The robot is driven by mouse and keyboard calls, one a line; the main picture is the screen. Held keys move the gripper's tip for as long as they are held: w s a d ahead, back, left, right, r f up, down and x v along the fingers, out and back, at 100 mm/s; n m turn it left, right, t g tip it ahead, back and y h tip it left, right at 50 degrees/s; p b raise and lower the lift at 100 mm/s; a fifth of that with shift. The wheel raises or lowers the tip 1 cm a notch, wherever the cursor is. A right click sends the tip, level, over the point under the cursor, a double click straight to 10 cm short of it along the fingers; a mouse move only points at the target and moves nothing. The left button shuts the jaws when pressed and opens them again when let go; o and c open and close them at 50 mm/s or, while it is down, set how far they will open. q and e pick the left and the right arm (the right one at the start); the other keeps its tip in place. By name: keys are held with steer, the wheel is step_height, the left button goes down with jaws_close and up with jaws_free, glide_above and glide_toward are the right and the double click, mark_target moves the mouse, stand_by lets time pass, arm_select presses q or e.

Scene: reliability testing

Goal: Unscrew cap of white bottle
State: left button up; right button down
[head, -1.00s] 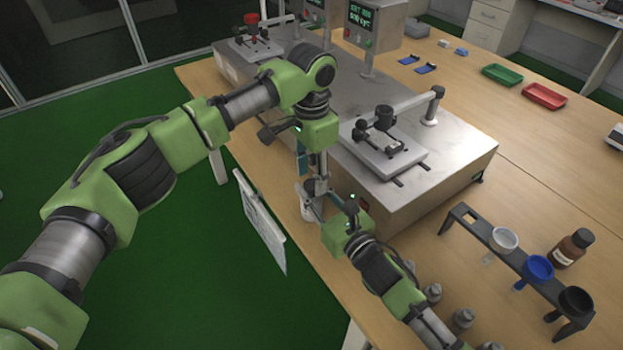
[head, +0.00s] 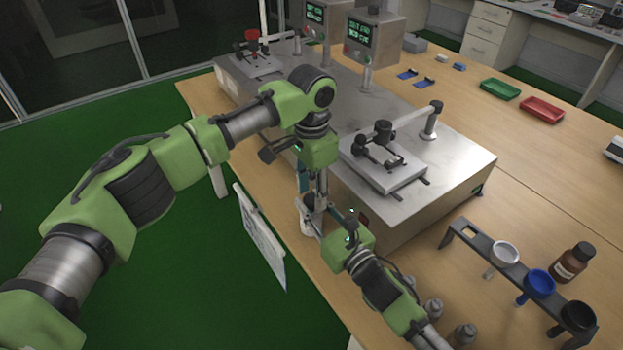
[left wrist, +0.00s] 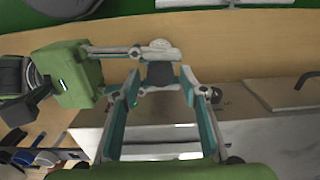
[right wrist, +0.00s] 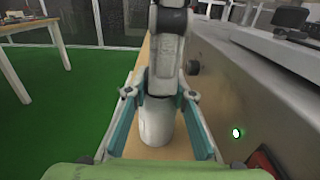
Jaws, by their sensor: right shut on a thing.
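The white bottle (right wrist: 157,122) stands upright on the front strip of the table, before the steel machine. It also shows in the head view (head: 308,228), partly hidden. My right gripper (right wrist: 160,98) is shut on the bottle's upper body from the side; it shows in the head view too (head: 318,222). My left gripper (left wrist: 160,84) points straight down above the bottle. Its fingers are apart, with a dark grey part, probably the cap (left wrist: 159,75), between their tips. No finger contact with it can be made out. In the right wrist view the left gripper (right wrist: 166,85) hides the bottle's top.
The steel machine (head: 440,195) stands close behind the bottle. A white sheet (head: 261,238) hangs at the table's front edge. A black rack (head: 459,242) with cups and a brown bottle (head: 573,262) are at right. Small metal weights (head: 464,334) lie near my right arm.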

arm_select(q)
steer(key=shift+f, duration=0.65)
arm_select(e)
steer(key=shift+f, duration=0.35)
arm_select(q)
jaws_close()
steer(key=shift+o, duration=0.4)
jaws_free()
steer(key=shift+r, duration=0.1)
steer(key=shift+r, duration=2.15)
arm_select(e)
steer(key=c, duration=1.7)
jaws_free()
steer(key=shift+o, duration=0.3)
